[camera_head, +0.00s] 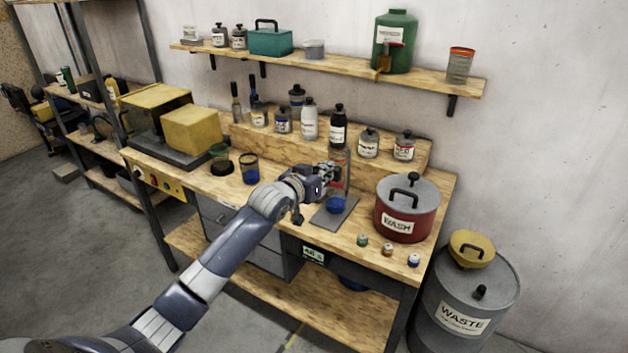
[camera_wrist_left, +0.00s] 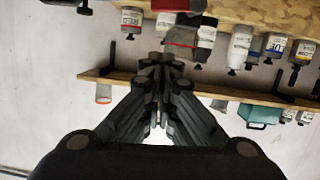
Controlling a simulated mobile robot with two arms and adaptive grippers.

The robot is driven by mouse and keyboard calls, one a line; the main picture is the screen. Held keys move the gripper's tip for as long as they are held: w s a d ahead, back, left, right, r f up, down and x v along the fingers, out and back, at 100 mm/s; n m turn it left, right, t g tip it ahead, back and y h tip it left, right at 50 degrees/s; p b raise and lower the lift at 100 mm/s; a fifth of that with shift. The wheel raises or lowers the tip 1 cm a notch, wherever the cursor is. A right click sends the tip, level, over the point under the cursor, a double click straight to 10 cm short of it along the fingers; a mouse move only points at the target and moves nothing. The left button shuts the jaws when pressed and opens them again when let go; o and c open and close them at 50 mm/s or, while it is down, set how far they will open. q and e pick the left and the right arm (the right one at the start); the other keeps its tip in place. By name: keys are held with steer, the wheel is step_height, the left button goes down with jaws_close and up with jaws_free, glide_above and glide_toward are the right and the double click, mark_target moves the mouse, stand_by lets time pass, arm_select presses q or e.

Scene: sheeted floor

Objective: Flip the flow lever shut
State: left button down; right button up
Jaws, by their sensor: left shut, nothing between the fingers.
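A clear upright column (camera_head: 340,158) stands on a grey base plate (camera_head: 328,215) on the bench, with a small blue cup (camera_head: 336,204) under it. My left gripper (camera_head: 327,170) is beside the column and covers part of it. I cannot make out the flow lever or its position. In the left wrist view, the gripper (camera_wrist_left: 161,62) has its fingers together and empty. A red part (camera_wrist_left: 180,38) shows just beyond the fingertips; whether they touch it I cannot tell. My right gripper is not in view.
A red WASH pot (camera_head: 407,209) stands right of the column, with several small vials in front. Bottles line the wooden riser (camera_head: 380,172) behind. A WASTE drum (camera_head: 462,299) stands on the floor at right.

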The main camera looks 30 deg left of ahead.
arm_select(q)
steer(key=shift+b+v, duration=0.7)
steer(key=shift+v, duration=2.05)
